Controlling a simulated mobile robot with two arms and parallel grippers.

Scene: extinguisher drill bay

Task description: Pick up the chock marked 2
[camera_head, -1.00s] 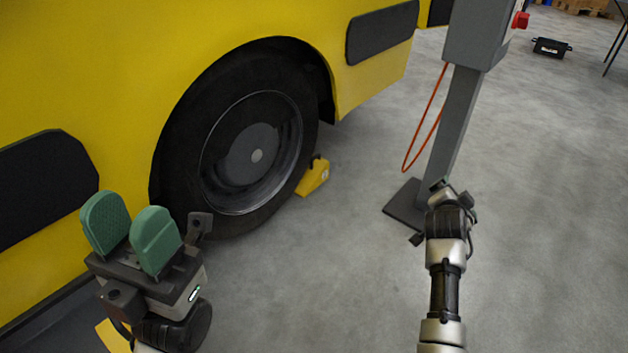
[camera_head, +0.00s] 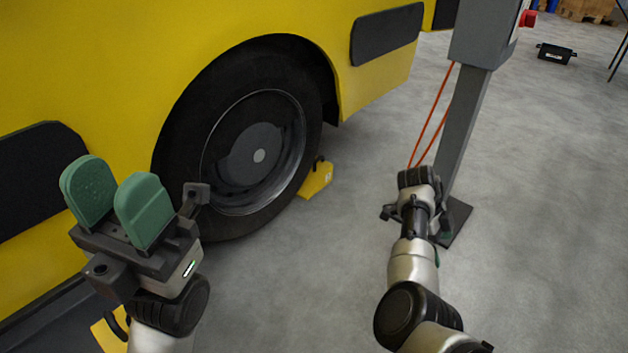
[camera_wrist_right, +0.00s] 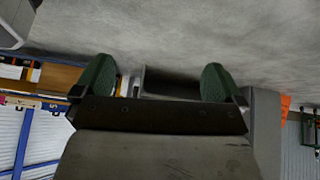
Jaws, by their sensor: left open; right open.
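A yellow chock (camera_head: 316,180) with a dark handle sits on the floor against the right side of the bus wheel (camera_head: 255,150). A small pale mark shows on its side, too small to read. Another yellow piece with a dark handle (camera_head: 108,336) shows at the lower left, mostly hidden behind my left arm. My left gripper (camera_head: 116,197) is open and empty, green pads up, left of the wheel. My right gripper's pads are hidden in the head view, at the arm's end right of the chock. The right wrist view shows its green pads (camera_wrist_right: 158,82) apart and empty.
A grey post (camera_head: 464,130) on a dark base stands close behind my right arm, with an orange hose (camera_head: 432,120) hanging beside it. The yellow bus (camera_head: 110,70) fills the left. Floor between chock and right arm is clear. A black case (camera_head: 556,54) lies far right.

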